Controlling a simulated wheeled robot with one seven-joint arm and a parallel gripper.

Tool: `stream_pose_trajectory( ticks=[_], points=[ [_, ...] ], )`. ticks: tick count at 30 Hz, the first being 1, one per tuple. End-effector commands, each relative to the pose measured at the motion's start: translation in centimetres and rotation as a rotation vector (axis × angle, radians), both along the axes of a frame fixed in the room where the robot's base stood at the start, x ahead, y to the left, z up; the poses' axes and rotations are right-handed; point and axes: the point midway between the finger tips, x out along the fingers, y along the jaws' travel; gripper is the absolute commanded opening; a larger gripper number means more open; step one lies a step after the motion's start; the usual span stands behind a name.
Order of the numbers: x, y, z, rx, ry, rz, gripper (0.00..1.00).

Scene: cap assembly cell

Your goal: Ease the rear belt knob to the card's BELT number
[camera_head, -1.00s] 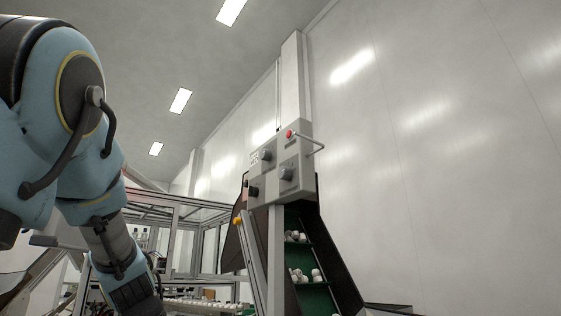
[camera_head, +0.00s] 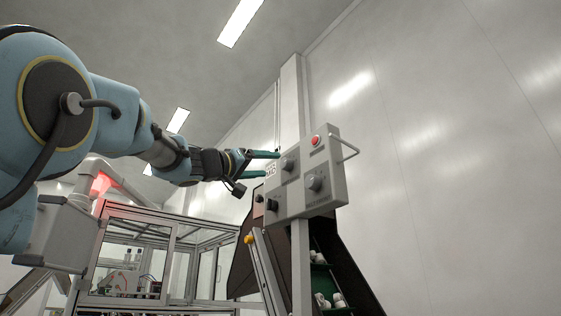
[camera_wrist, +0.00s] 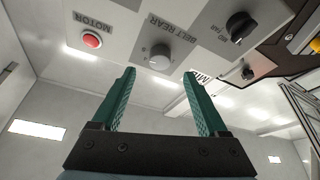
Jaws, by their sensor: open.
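The rear belt knob (camera_head: 287,163) is a grey dial at the upper left of the grey control panel (camera_head: 300,204). In the wrist view the knob (camera_wrist: 160,57), labelled BELT REAR, lies just beyond the fingertips, between their lines. My gripper (camera_head: 272,164) is open and empty, its two teal fingers pointing at the panel from the left. It shows in the wrist view (camera_wrist: 159,74) too, with clear space between the fingers. A white card (camera_head: 270,170) with dark print sits left of the knob; its number is too small to read. I cannot read the dial's setting.
A red MOTOR button (camera_head: 315,140) is right of the knob, with a bar handle (camera_head: 348,147) beyond. Another grey dial (camera_head: 315,183) is lower right; a black knob (camera_head: 272,204) is lower left. A framed glass enclosure (camera_head: 130,250) stands below my arm.

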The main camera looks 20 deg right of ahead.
Motion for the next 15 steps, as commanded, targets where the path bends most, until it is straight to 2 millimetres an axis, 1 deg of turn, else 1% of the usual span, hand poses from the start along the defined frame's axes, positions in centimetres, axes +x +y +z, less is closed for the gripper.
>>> stream_pose_trajectory(
  ticks=[1, 6, 10, 15],
  points=[
    [0.4, -1.1, 0.8, 0.002, 0.003, -0.003, 0.77],
    [1.3, -3.6, 1.8, 0.002, 0.003, -0.001, 0.77],
    [1.7, -4.9, 2.2, 0.001, 0.003, -0.001, 0.77],
    [2.0, -5.7, 2.2, 0.002, 0.002, 0.001, 0.77]
  ],
)
